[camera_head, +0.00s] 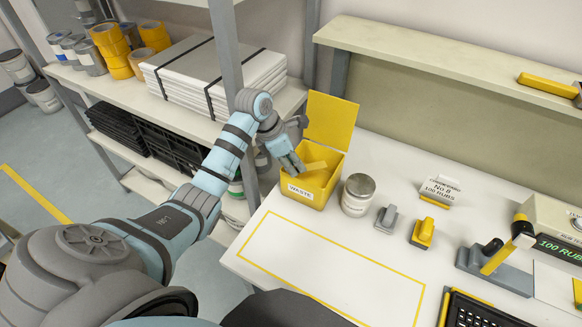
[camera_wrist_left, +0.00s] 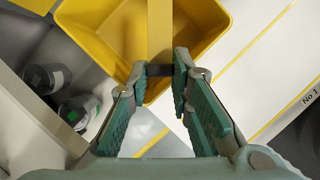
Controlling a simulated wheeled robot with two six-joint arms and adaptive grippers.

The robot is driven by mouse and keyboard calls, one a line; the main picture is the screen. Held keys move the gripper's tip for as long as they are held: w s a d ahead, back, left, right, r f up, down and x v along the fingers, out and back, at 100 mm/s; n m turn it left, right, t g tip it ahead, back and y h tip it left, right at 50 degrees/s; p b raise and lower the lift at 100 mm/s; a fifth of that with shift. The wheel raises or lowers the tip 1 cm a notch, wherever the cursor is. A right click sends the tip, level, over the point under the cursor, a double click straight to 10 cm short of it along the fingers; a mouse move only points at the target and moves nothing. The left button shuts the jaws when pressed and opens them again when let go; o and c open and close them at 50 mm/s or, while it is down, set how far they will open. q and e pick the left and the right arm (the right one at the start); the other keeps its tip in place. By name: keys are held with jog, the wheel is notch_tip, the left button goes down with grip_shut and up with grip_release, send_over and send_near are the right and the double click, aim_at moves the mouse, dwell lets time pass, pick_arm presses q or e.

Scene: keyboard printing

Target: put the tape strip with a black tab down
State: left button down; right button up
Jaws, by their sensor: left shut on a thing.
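The tape strip (camera_head: 317,166) is a short yellow band. My left gripper (camera_head: 296,168) holds it over the mouth of the open yellow bin marked WASTE (camera_head: 306,190). In the left wrist view, the strip (camera_wrist_left: 160,28) reaches away from the fingers above the bin (camera_wrist_left: 208,52). Its black tab (camera_wrist_left: 159,71) sits between the fingertips of the left gripper (camera_wrist_left: 161,74), which is shut on it. Whether the strip touches the bin is hard to tell. My right gripper is not in view.
The bin's yellow lid (camera_head: 331,121) stands raised behind it. A lidded can (camera_head: 358,195), a grey block (camera_head: 386,219) and a yellow block (camera_head: 422,233) stand to the right. A shelf post (camera_head: 227,55) rises near my arm. The yellow-outlined table area (camera_head: 320,262) is largely clear.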

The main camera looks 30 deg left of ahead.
pick_arm(q)
jog(key=shift+r, duration=0.25)
jog(key=shift+s+f, duration=0.1)
jog(key=shift+f, duration=0.15)
jog(key=shift+f+b, duration=0.3)
jog(key=shift+b, duration=0.1)
jog(key=c, duration=1.5)
grip_release()
jog(key=shift+o, duration=0.2)
jog(key=shift+r, duration=0.1)
